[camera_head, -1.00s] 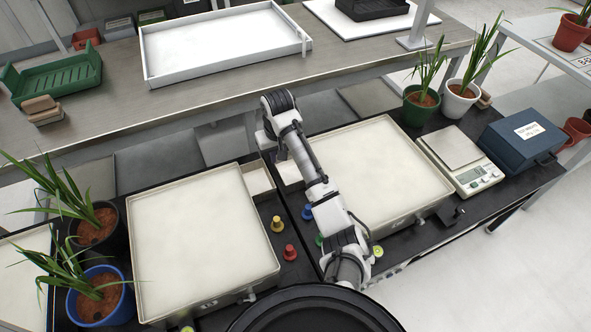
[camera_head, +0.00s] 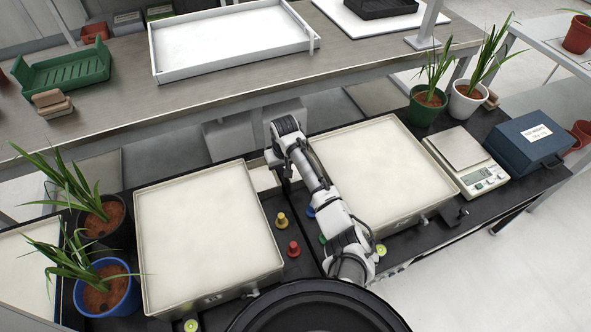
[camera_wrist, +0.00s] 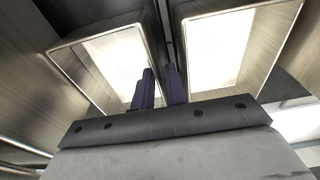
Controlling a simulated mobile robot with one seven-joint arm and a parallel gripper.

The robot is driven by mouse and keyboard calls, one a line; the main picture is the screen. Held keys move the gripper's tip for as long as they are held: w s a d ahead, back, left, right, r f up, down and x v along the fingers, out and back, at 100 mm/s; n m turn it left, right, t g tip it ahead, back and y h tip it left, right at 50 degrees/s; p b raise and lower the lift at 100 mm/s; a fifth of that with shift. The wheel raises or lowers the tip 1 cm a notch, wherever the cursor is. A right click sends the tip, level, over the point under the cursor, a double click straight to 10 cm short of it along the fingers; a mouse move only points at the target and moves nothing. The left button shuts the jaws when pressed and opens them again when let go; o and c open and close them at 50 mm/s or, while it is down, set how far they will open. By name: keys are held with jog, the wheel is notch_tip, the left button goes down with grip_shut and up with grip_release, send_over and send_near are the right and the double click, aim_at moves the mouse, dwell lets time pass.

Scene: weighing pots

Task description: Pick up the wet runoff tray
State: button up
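I cannot tell for certain which container is the wet runoff tray. Two small pale trays lie between the two large pale trays; the left one (camera_head: 263,180) shows beside my arm, and the right one is mostly hidden. In the wrist view two metal-walled trays with bright floors, left (camera_wrist: 117,62) and right (camera_wrist: 217,48), lie below my gripper with a dark gap between them. My gripper (camera_wrist: 160,68) has its two dark fingers a little apart, nothing seen between them. In the head view the gripper (camera_head: 273,158) hangs by the small trays.
Large trays stand left (camera_head: 205,235) and right (camera_head: 385,165). Potted plants flank them. A scale (camera_head: 470,160) and blue box (camera_head: 527,140) stand right. Yellow (camera_head: 281,220) and red (camera_head: 293,248) knobs sit near the arm. The back bench holds a green tray (camera_head: 65,72) and white tray (camera_head: 235,42).

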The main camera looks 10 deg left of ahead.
jog(key=shift+c, duration=0.3)
grip_shut()
jog(key=shift+r, duration=0.1)
jog(key=shift+r, duration=0.45)
notch_tip(320, 180, up, 6)
jog(key=a, duration=0.1)
jog(key=w+a+b, duration=0.2)
jog(key=a+b, duration=0.2)
jog(key=a, duration=1.2)
jog(key=shift+a, duration=0.15)
